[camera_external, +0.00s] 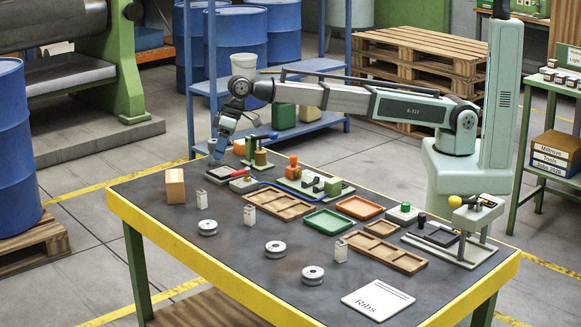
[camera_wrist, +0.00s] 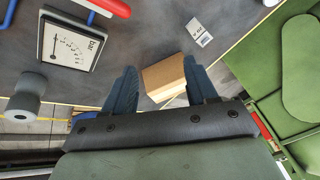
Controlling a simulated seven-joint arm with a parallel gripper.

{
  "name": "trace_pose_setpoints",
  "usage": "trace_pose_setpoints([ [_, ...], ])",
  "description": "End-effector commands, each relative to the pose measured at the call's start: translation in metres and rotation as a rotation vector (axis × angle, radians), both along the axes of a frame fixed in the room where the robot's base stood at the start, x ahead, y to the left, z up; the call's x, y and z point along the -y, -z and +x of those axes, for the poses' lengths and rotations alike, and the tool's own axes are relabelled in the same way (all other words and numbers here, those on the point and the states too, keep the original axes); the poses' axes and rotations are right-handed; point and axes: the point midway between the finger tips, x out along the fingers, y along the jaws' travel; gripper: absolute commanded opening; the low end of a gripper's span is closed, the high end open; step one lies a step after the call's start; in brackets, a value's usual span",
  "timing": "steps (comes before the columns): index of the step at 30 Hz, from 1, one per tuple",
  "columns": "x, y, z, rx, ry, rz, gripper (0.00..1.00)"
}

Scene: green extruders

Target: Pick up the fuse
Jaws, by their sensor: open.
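No object is plainly marked as a fuse. Small pale upright blocks with dark markings may be fuses: one at the table's left side (camera_external: 202,199), one nearer the middle (camera_external: 249,215) and one farther right (camera_external: 341,250). One such white block (camera_wrist: 199,32) shows in the wrist view, above and right of the fingers. My gripper (camera_external: 218,154) is over the far left end of the table, apart from these blocks. In the wrist view my gripper (camera_wrist: 159,72) is open, its blue fingers spread. A cardboard box (camera_wrist: 165,78) appears between them; I cannot tell the gap in depth.
The cardboard box (camera_external: 175,186) stands near the table's left edge. A square gauge (camera_wrist: 70,42) marked "bar" and a red handle (camera_wrist: 108,7) are near the gripper. Several round white discs (camera_external: 275,249) lie in front. Wooden trays (camera_external: 278,206) and fixtures crowd the back.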

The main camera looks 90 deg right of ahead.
Motion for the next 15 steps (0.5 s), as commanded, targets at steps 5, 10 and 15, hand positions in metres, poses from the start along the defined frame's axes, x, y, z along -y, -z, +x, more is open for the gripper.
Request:
trace_pose_setpoints([
  [5,-0.083,-0.003,-0.038,-0.046,-0.094,-0.026,0.57],
  [10,-0.152,-0.005,-0.08,-0.089,-0.175,-0.058,0.57],
  [15,-0.215,-0.008,-0.129,-0.127,-0.254,-0.096,0.57],
])
